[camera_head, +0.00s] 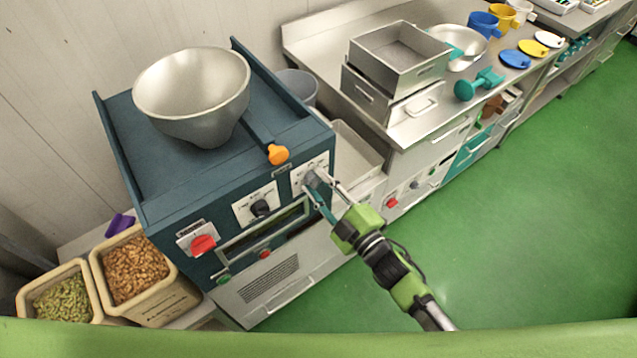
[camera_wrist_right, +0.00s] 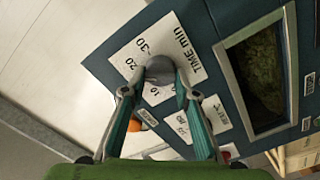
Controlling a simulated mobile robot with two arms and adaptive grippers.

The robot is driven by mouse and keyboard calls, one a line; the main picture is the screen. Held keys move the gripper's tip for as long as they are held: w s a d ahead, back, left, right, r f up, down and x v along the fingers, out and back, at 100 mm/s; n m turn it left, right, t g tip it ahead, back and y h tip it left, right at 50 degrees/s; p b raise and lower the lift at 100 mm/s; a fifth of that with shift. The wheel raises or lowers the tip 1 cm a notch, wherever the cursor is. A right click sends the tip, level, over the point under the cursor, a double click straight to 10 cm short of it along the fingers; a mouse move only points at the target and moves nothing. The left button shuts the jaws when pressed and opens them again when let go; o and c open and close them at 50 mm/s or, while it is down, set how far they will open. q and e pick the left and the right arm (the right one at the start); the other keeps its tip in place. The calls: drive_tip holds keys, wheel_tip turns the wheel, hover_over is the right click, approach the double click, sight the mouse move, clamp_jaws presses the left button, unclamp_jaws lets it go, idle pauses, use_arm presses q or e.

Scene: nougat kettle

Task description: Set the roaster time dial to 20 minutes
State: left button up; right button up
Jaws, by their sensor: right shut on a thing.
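The roaster (camera_head: 190,190) is a dark blue machine with a metal bowl on top. Its time dial (camera_wrist_right: 160,70) is a grey knob on a white plate marked TIME min, with 10, 20 and 30 printed around it. My right gripper (camera_head: 318,186) reaches the dial at the front panel's right end. In the right wrist view, the fingertips of my right gripper (camera_wrist_right: 158,84) are shut on either side of the knob. Which number the knob points at cannot be told, as the fingers and knob hide any mark. My left gripper is not in view.
A black dial (camera_head: 260,208) and a red knob (camera_head: 202,245) sit left on the same panel. An orange-ended handle (camera_head: 277,154) juts out above. Bins of nuts (camera_head: 136,268) stand at the left. A steel counter (camera_head: 310,48) runs behind; the green floor at right is clear.

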drive_tip(key=shift+m, duration=0.6)
drive_tip(key=o, duration=1.1)
drive_tip(key=shift+d, duration=0.1)
drive_tip(key=shift+s+d+f, duration=0.1)
drive_tip(key=shift+s+d, duration=0.1)
drive_tip(key=shift+s, duration=0.1)
drive_tip(key=v, duration=1.1)
